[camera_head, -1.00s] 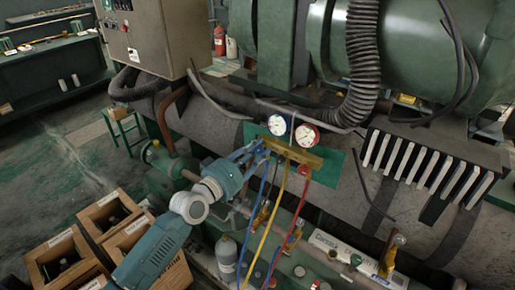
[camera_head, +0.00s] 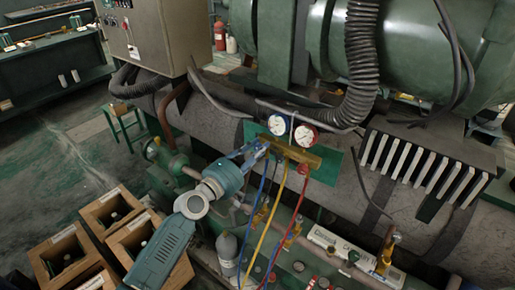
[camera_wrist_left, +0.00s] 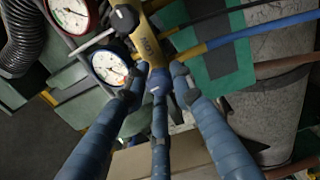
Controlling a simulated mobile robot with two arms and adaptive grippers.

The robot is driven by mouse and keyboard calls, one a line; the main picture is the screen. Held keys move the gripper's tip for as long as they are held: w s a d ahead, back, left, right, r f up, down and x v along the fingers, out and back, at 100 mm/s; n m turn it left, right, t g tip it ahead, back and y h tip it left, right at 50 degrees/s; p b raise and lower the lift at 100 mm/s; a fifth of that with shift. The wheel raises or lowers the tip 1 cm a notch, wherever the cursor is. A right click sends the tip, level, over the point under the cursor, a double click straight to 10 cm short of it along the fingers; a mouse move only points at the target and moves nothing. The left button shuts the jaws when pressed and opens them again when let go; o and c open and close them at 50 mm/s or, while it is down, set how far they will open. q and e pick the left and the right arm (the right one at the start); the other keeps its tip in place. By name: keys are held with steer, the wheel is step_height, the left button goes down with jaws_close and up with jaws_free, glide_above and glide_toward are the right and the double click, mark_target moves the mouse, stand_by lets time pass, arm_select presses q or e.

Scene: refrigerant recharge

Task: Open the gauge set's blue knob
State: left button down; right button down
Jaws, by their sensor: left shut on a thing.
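The gauge set is a brass manifold (camera_head: 298,155) with two round white gauges (camera_head: 278,124), mounted at a green panel; its brass body (camera_wrist_left: 147,42) also shows in the left wrist view. My left gripper (camera_head: 260,150) is at the left end of the manifold. In the left wrist view its blue-grey fingers (camera_wrist_left: 158,82) are closed in around that end. The blue knob is mostly hidden between the fingers, so its turn position cannot be told. My right gripper is in neither view.
Blue, yellow (camera_head: 273,215) and red (camera_head: 299,212) hoses hang below the manifold. A grey cylinder (camera_head: 227,254) stands below my left gripper. Wooden crates (camera_head: 61,254) stand at lower left. A thick black corrugated hose (camera_head: 362,60) runs above right.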

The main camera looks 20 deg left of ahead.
arm_select(q)
steer(key=shift+n, duration=0.5)
steer(key=c, duration=1.5)
jaws_free()
steer(key=shift+o, duration=0.2)
steer(key=v, duration=1.2)
